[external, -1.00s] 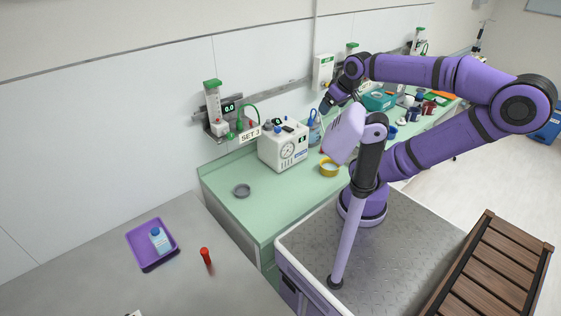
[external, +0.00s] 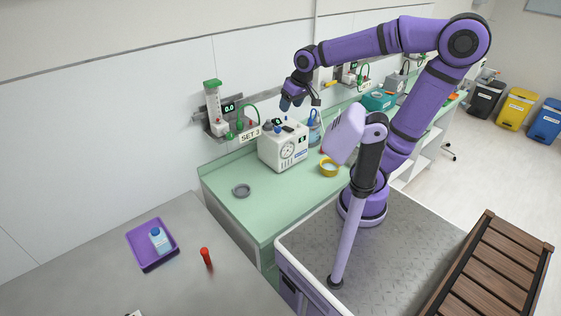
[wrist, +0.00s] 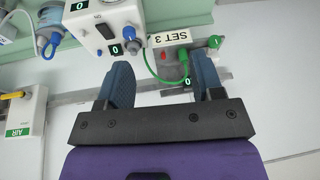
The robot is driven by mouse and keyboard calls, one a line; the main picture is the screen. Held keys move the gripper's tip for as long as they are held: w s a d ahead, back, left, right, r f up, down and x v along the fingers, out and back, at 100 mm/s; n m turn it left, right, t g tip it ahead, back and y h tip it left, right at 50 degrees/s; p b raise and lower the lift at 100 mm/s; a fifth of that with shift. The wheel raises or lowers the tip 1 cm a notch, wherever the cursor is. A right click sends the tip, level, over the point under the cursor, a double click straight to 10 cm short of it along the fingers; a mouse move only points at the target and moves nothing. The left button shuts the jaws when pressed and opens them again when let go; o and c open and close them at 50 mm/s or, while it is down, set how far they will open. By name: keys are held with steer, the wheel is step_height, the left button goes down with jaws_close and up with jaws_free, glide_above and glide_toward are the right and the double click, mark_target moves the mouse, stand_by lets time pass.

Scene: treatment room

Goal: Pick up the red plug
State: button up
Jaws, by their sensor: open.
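A small red spot (wrist: 163,55) shows beside the SET 3 label in the wrist view, between my finger directions; it is too small to tell whether it is the red plug. A red upright peg with a rounded head (external: 206,257) stands on the grey table at the lower left of the external view, far from my gripper. My gripper (external: 290,103) is above the white machine (external: 284,147). In the wrist view my gripper (wrist: 164,72) has its two blue fingers wide apart with nothing between them.
The wall rail with the SET 3 unit (external: 222,125) is behind the green counter (external: 232,208). A purple tray (external: 143,262) with a bottle (external: 159,239) is on the grey table.

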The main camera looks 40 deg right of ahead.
steer(key=w+a+f+g, duration=0.1)
steer(key=w+a+f, duration=0.15)
steer(key=a, duration=0.35)
steer(key=w+a+f, duration=0.2)
steer(key=w+a, duration=0.1)
steer(key=a, duration=0.3)
steer(key=n+g+h, duration=0.1)
steer(key=n+g, duration=0.2)
glide_toward(205, 254)
steer(key=shift+w+f, duration=0.6)
steer(key=shift+f, duration=0.15)
steer(key=shift+s+a+f, duration=0.1)
steer(key=shift+f, duration=0.45)
steer(key=f, duration=1)
steer(key=shift+d, duration=0.2)
steer(key=shift+r, duration=0.1)
steer(key=c, duration=1)
